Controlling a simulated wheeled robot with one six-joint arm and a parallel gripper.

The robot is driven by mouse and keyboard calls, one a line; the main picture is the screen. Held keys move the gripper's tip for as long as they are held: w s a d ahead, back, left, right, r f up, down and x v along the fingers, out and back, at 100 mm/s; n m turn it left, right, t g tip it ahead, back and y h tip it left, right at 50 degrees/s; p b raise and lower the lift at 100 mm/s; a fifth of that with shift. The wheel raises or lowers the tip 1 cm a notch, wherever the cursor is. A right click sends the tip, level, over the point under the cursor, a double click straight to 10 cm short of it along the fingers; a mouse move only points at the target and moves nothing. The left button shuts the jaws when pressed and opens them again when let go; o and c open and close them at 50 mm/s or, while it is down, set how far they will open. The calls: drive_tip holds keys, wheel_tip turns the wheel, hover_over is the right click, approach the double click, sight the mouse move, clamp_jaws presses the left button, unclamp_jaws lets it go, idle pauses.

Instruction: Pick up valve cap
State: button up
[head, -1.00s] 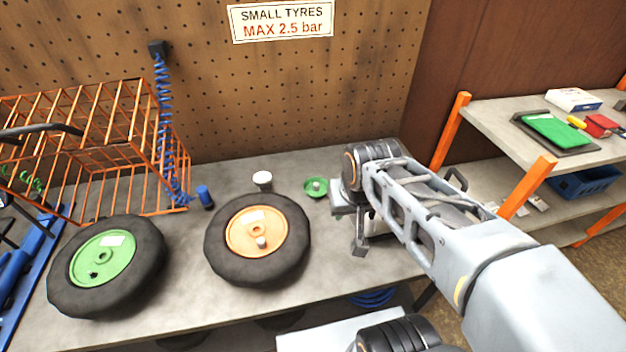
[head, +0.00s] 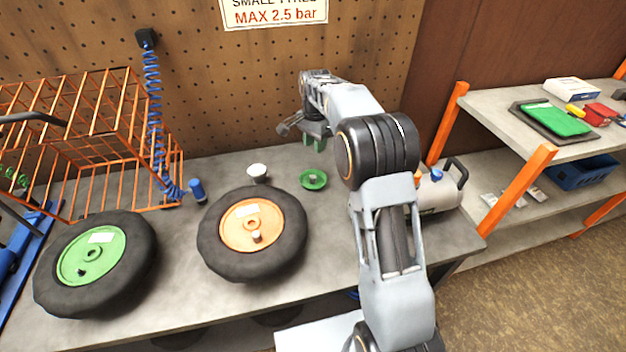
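A small green dish (head: 306,184) lies on the bench right of the orange-hubbed wheel, with a small grey piece (head: 313,178) in it that may be a valve cap. The wheel with the orange hub (head: 236,216) lies flat and has a small pale capped stub (head: 257,237) on its hub. The wheel with the green hub (head: 101,250) has a small dark valve stub (head: 82,272). My gripper (head: 305,136) is above the bench, just above the dish in the picture. Its fingers are small and partly hidden, so their opening is unclear.
A white cup (head: 257,171) and a blue air chuck (head: 197,190) on a coiled hose stand behind the wheels. An orange wire cage (head: 125,150) is at left. A grey tank (head: 440,195) sits right of my arm. A shelf (head: 500,120) stands at far right.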

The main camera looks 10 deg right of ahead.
hover_over(313, 176)
drive_tip(key=f, duration=0.9)
drive_tip(key=shift+d, duration=0.2)
drive_tip(key=shift+a+f+p, duration=0.15)
drive_tip(key=shift+f+p, duration=0.05)
drive_tip(key=shift+f, duration=1.1)
drive_tip(key=shift+a+f+p, duration=0.1)
drive_tip(key=shift+f+p, duration=0.1)
drive_tip(key=shift+f, duration=1.1)
drive_tip(key=shift+c, duration=0.4)
clamp_jaws()
